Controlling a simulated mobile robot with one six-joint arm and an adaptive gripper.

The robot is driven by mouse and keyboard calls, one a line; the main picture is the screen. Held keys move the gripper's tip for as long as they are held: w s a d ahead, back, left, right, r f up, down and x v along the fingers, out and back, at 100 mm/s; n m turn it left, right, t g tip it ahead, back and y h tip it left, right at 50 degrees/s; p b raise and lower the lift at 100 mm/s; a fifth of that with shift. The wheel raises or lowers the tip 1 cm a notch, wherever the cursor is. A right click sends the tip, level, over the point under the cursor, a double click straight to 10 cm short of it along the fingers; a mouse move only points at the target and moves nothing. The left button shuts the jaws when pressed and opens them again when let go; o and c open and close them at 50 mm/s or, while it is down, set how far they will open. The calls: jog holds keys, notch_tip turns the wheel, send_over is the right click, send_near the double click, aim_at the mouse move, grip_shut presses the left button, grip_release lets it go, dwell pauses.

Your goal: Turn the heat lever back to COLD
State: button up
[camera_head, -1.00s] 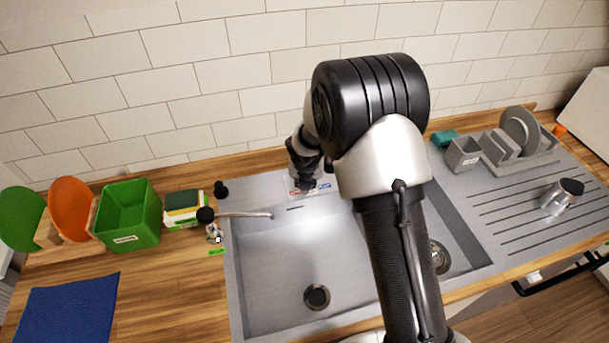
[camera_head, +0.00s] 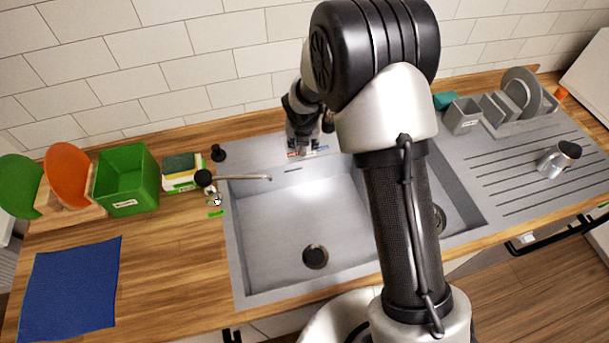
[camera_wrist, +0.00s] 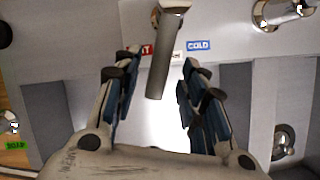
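The heat lever (camera_wrist: 162,65) is a grey metal rod at the top middle of the wrist view. My gripper (camera_wrist: 160,68) is open, with one blue-padded finger on each side of the lever. I see gaps between the fingers and the lever. In the head view my gripper (camera_head: 303,148) is at the sink's back edge, where it hides the lever and partly covers the labels.
The steel sink (camera_head: 260,235) lies in front. A dish rack (camera_head: 515,120) and metal jug (camera_head: 558,160) are at right. A metal fitting (camera_wrist: 285,12) is right of the lever.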

jog(key=s, duration=1.9)
jog(key=shift+s+a+f, duration=0.15)
jog(key=shift+s+a, duration=0.25)
jog(key=shift+a, duration=0.05)
